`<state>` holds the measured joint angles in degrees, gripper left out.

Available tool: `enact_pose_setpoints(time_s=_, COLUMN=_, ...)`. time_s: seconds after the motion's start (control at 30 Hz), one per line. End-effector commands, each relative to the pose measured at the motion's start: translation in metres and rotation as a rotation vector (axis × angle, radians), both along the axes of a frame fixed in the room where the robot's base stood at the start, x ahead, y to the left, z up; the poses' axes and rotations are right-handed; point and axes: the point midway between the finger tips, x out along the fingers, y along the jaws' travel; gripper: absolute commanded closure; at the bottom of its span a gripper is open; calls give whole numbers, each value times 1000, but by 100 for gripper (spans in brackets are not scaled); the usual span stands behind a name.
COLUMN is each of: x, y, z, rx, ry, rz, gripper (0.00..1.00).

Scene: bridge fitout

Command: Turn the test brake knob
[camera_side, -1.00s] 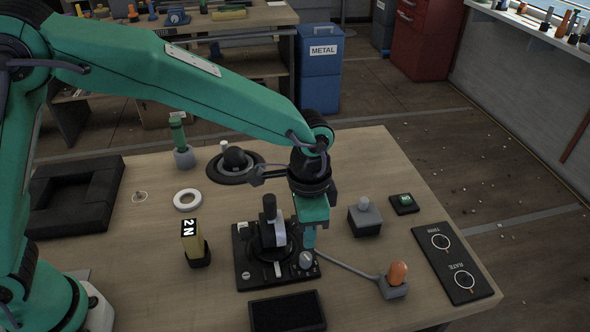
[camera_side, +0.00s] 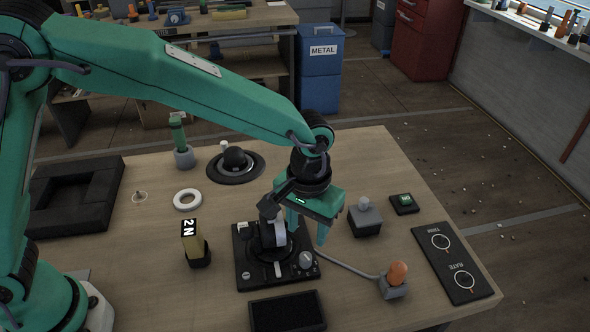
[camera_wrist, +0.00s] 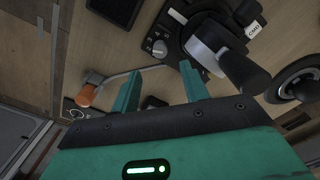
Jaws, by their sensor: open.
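A small grey knob (camera_side: 305,260) sits at the right front corner of a black console (camera_side: 244,268). It also shows in the wrist view (camera_wrist: 160,48), with small pale marks on the panel beside it. I cannot read a name on it. My gripper (camera_side: 306,230) is above the right side of the console, its fingers pointing down and apart. In the wrist view, the two green fingers of my gripper (camera_wrist: 160,88) are open with nothing between them, and the knob appears beyond the gap. The fingers do not appear to touch the knob.
A lever (camera_side: 279,236) rises from the console, close left of my gripper. A grey block with a round top (camera_side: 366,217) stands to the right. An orange-capped piece (camera_side: 397,274) on a cable is at front right, beside a black panel with two dials (camera_side: 452,262).

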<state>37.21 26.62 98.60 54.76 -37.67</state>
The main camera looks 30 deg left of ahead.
Motion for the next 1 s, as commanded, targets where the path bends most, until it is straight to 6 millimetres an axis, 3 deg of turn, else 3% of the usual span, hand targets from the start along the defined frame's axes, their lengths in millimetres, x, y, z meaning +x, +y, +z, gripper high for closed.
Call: enact_pose_setpoints(time_s=1.0, x=0, y=0, z=-1, rx=0, ry=0, rz=1314, gripper=55)
